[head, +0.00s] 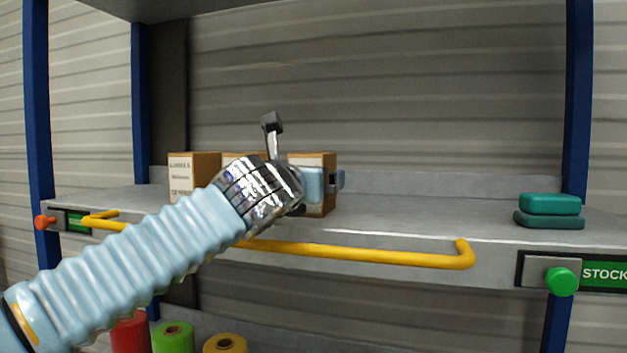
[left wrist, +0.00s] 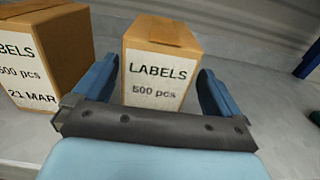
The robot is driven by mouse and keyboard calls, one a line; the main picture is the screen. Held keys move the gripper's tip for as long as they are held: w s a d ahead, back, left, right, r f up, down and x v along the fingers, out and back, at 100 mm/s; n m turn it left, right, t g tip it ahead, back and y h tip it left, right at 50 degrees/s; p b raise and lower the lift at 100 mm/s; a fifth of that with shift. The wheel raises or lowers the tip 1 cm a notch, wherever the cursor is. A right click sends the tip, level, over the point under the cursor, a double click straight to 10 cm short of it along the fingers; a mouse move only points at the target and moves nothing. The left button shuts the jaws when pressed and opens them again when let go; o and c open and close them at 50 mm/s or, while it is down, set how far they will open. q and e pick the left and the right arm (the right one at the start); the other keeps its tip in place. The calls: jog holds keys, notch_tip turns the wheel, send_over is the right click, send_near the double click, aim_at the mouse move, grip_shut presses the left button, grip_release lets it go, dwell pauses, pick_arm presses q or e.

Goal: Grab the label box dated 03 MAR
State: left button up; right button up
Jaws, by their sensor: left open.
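A brown label box (left wrist: 158,75) with a white label reading "LABELS 500 pcs" stands between the fingers of my left gripper (left wrist: 155,88) in the left wrist view. Its date line is hidden behind the gripper body. The left gripper is open, with one finger on each side of this box; I cannot tell whether they touch it. In the head view the left gripper (head: 326,182) is at the rightmost box (head: 312,158), partly covering it. A second label box (left wrist: 35,60), dated 21 MAR, stands to its left. My right gripper is not in view.
Another label box (head: 194,175) stands at the left of the grey shelf (head: 400,215), and one more is partly hidden behind my arm. A yellow rail (head: 360,253) runs along the front edge. Teal cases (head: 549,210) lie at the right; the shelf between is clear.

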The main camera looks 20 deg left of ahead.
pick_arm(q)
jog(key=w, duration=0.4)
jog(key=shift+w+a+p, duration=0.15)
jog(key=shift+p, duration=0.25)
jog(key=c, duration=1.3)
